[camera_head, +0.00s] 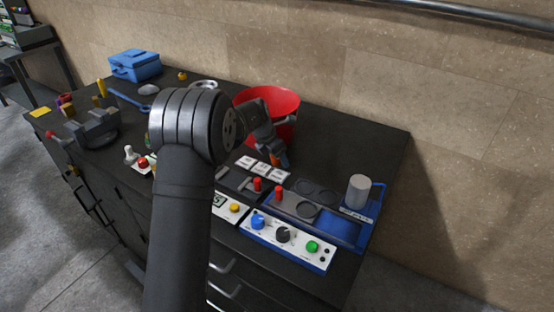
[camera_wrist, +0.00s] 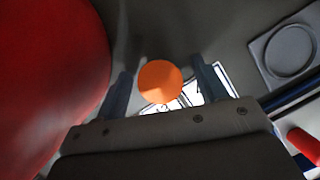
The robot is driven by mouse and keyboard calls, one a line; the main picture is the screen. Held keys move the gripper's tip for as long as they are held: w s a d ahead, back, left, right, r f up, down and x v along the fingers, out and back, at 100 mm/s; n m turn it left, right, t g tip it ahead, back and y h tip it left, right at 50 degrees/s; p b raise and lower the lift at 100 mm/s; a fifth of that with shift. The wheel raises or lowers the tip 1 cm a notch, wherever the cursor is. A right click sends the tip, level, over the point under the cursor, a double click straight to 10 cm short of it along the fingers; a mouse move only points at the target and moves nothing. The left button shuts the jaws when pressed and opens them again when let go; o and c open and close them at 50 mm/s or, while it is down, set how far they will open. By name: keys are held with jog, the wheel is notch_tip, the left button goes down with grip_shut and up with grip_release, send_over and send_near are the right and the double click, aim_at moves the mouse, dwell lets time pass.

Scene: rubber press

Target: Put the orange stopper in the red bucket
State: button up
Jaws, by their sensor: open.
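The orange stopper shows as a round orange disc (camera_wrist: 160,82) in the wrist view, between the two fingers of my gripper (camera_wrist: 161,68). A gap shows on each side of it, and the fingers are open. In the head view my gripper (camera_head: 279,160) is low over the table, in front of the red bucket (camera_head: 262,99); only a small bit of orange shows by the fingertips. The bucket's red wall (camera_wrist: 45,70) fills the left of the wrist view, close beside the left finger. My arm hides part of the bucket in the head view.
White numbered cards (camera_head: 262,167) lie near the gripper. A blue-edged tray with round recesses (camera_head: 345,236) and a grey cylinder (camera_head: 358,191) stand to the right. Red-topped levers (camera_head: 278,192) and a knob panel (camera_head: 287,238) are in front. A blue toolbox (camera_head: 135,65) is far left.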

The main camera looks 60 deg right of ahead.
jog(key=c, duration=1.1)
jog(key=shift+r, duration=0.15)
